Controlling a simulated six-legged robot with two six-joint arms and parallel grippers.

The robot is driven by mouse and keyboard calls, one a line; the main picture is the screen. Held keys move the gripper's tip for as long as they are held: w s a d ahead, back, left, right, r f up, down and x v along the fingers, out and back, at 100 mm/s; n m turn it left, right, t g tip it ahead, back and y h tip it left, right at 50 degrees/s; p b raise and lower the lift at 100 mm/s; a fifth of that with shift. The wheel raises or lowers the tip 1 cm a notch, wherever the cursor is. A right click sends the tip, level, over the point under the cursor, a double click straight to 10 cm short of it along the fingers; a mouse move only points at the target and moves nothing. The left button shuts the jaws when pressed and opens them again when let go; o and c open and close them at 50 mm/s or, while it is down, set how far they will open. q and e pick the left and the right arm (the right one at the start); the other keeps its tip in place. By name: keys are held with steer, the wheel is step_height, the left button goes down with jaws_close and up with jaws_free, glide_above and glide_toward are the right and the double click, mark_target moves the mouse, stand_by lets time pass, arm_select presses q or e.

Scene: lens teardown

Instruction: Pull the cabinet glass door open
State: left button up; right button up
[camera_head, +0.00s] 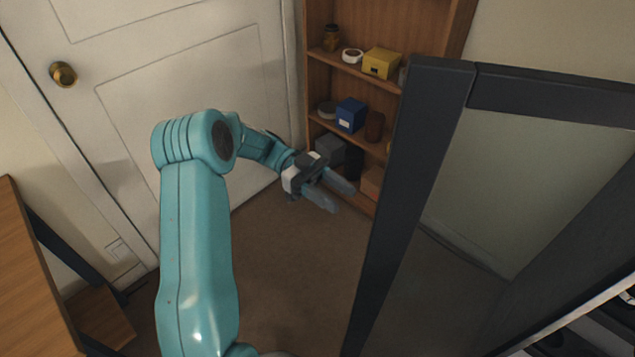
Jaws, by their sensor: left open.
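The cabinet glass door (418,190) stands at the right, with a dark frame around a see-through pane (520,180). It appears swung out from the dark cabinet at the right edge, so it stands ajar. I see no handle on it. My left gripper (343,198) is open and empty, to the left of the door's dark edge and apart from it in the picture. Its two pale fingers point toward the lower right. My right gripper is not in view.
A wooden shelf unit (312,75) behind my left gripper holds a yellow box (381,63), a blue box (351,115) and several jars. A white room door (190,80) with a brass knob (63,74) is at the left. Brown floor (290,250) lies clear below. Wooden furniture (30,280) stands lower left.

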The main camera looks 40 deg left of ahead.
arm_select(q)
steer(key=a, duration=0.4)
steer(key=shift+s+a, duration=0.15)
steer(key=shift+a, duration=0.25)
